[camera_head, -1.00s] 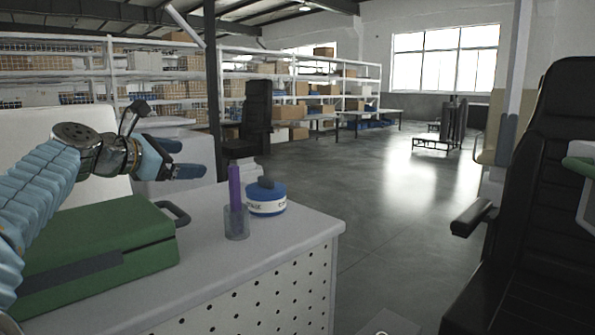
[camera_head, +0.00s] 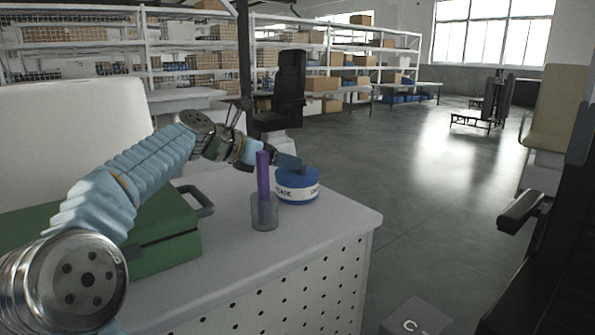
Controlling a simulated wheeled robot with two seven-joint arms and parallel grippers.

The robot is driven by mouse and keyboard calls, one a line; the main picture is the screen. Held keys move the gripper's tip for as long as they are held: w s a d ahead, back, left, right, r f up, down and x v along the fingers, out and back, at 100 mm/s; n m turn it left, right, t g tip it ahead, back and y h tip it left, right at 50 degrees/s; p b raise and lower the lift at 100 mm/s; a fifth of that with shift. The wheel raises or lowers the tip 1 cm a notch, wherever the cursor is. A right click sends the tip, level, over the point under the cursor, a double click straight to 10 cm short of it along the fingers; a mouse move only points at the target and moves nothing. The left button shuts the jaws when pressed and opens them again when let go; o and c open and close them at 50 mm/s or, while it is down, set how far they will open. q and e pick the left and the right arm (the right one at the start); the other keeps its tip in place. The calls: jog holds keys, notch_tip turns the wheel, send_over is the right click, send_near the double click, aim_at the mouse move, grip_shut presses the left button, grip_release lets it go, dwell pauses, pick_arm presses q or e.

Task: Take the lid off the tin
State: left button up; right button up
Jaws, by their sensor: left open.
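A round blue tin (camera_head: 297,190) with a white label band stands upright on the white worktop (camera_head: 323,228), near its far right corner. Its lid is on, with a dark knob on top. My left gripper (camera_head: 292,161) reaches in from the left to the top of the tin, its fingers at the knob. The gripper is open; whether the fingers touch the knob I cannot tell. The purple stick partly hides the hand. My right gripper is not in view.
A green case (camera_head: 165,240) lies left, below my arm. A black chair (camera_head: 560,240) is at the right.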

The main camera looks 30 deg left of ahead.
aim_at(292, 173)
pick_arm(q)
jog(key=x, duration=0.4)
jog(key=shift+d+f, duration=0.2)
jog(key=shift+f, duration=0.05)
jog(key=shift+s, duration=0.1)
jog(key=c, duration=1.1)
